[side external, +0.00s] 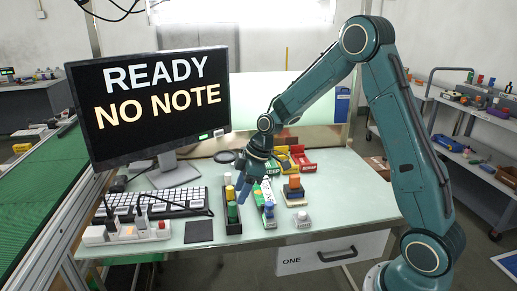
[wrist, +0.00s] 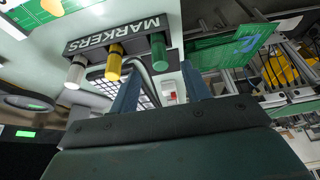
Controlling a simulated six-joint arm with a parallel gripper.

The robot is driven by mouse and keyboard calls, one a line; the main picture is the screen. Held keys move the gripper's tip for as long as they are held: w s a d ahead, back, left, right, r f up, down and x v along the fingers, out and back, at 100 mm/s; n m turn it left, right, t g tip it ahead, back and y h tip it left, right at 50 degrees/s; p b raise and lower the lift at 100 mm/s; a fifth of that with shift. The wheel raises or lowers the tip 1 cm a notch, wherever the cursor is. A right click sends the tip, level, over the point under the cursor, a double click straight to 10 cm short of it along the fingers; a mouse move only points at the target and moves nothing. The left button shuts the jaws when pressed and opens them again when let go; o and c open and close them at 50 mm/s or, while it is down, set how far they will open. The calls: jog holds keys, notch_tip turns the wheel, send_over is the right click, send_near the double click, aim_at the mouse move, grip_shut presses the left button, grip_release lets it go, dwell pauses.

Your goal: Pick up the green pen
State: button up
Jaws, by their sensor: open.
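The green pen (side external: 232,212) stands in a dark holder (side external: 233,228) at the front middle of the bench, nearest the front edge. In the wrist view the green pen (wrist: 158,52) is at the right end of the holder, which is lettered MARKERS (wrist: 118,33). A yellow pen (wrist: 114,62) and a white pen (wrist: 75,72) are beside it. My gripper (side external: 243,195) is open and empty, pointing down beside the holder. In the wrist view its two fingers (wrist: 161,76) appear on either side of the green pen's line, apart from it.
A keyboard (side external: 155,203) and a white power strip (side external: 127,232) lie left of the holder, below a monitor (side external: 150,100). A small white-and-green box (side external: 268,205) and an orange-topped block (side external: 294,190) stand to the right. Red and yellow bins (side external: 299,158) are behind.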

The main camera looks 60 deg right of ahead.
aim_at(235, 203)
jog(key=shift+x, duration=1.35)
jog(key=shift+f, duration=0.1)
jog(key=shift+x, duration=2.45)
grip_shut()
jog(key=shift+r, duration=0.2)
notch_tip(235, 203, up, 20)
